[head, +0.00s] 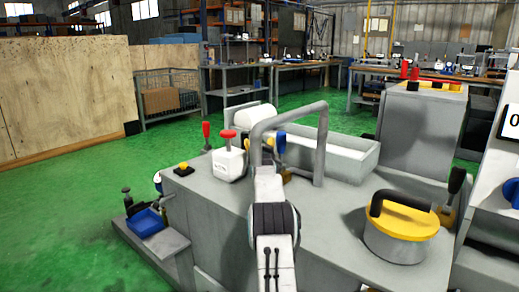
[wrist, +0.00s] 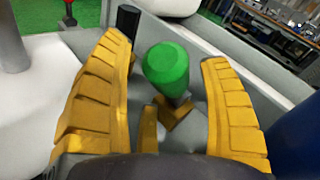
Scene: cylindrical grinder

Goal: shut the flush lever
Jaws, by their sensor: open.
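A lever with a rounded green knob (wrist: 166,62) stands between the two yellow fingers of my gripper (wrist: 165,50) in the wrist view. I take it for the flush lever, but no label shows. The fingers are spread on both sides of the knob, with visible gaps, and nothing is gripped. In the head view my gripper (head: 285,176) is mostly hidden behind my arm, near the grey arched pipe, and the green knob cannot be made out there.
The grey arched pipe (head: 320,140) rises close to my arm. A red-topped white container (head: 229,164) and a red-handled lever (head: 206,134) stand left. A grey trough (head: 345,160) lies behind. A yellow-topped drum (head: 400,225) with a black handle stands right.

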